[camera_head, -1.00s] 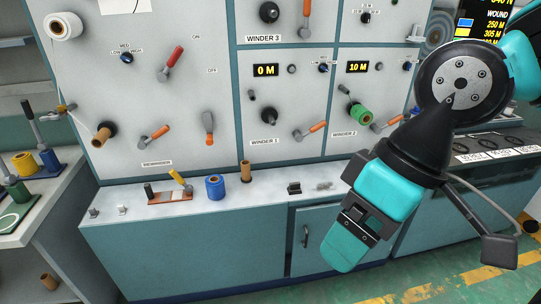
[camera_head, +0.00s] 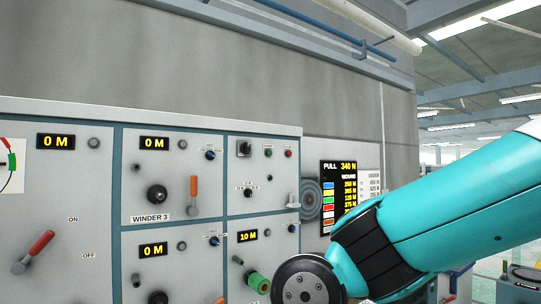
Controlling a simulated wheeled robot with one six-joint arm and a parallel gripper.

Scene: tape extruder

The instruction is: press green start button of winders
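The winders' cabinet (camera_head: 205,190) fills the lower left of the head view. Its top right panel holds a dark rotary switch (camera_head: 244,148), a small dark green button (camera_head: 268,152) and a red button (camera_head: 289,153) to the right of it. Below them are a small selector knob (camera_head: 249,189) and another small dark button (camera_head: 270,178). Lettering by these is too small to read. My gripper is out of the picture; only my turquoise arm links and a round black joint show at the lower right, below and right of the panel.
The panel labelled WINDER 3 (camera_head: 150,219) has an orange-handled lever (camera_head: 194,195). A black PULL display (camera_head: 339,196) hangs right of the cabinet.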

